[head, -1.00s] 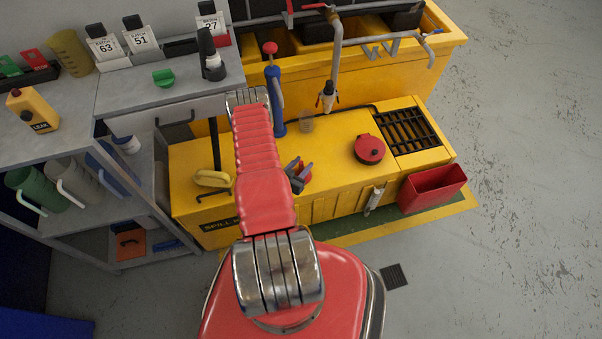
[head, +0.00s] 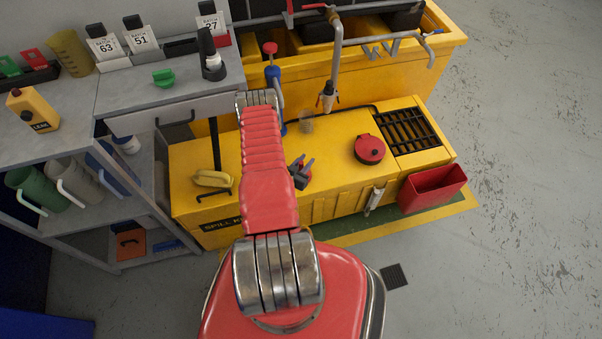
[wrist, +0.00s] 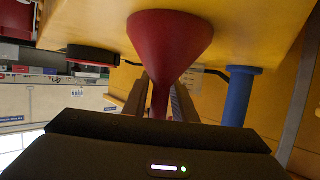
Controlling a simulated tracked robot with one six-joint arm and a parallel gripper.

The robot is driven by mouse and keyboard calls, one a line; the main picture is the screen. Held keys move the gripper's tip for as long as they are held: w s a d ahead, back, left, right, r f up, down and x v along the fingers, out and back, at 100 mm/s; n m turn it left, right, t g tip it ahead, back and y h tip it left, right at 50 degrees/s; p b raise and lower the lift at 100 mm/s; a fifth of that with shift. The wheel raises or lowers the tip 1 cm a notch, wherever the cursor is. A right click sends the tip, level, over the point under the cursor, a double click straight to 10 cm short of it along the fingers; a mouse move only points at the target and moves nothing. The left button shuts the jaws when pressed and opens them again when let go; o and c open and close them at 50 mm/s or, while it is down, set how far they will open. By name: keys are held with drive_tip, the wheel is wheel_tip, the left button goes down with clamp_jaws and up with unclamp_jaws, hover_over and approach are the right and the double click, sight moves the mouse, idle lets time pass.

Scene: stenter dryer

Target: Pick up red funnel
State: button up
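The red funnel (wrist: 168,40) fills the upper middle of the wrist view. Its wide end is against the yellow bench top, and its narrow stem points toward my wrist. My gripper (wrist: 162,88) has one finger on each side of the stem, and the fingers stand apart. I cannot tell whether either finger touches it. In the head view my gripper (head: 304,166) is low over the yellow bench (head: 330,145), right of my arm. Only a small red part of the funnel (head: 307,173) shows there, mostly hidden by the fingers.
A round red lidded container (head: 369,149) and a dark grate (head: 408,130) lie to the right on the bench. A clear cup (head: 306,123) stands behind my gripper. A tap (head: 328,95) hangs at the back.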

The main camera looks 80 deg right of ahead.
clamp_jaws()
drive_tip(key=shift+r, duration=0.1)
wheel_tip(320, 180, up, 10)
idle(0.9)
idle(0.5)
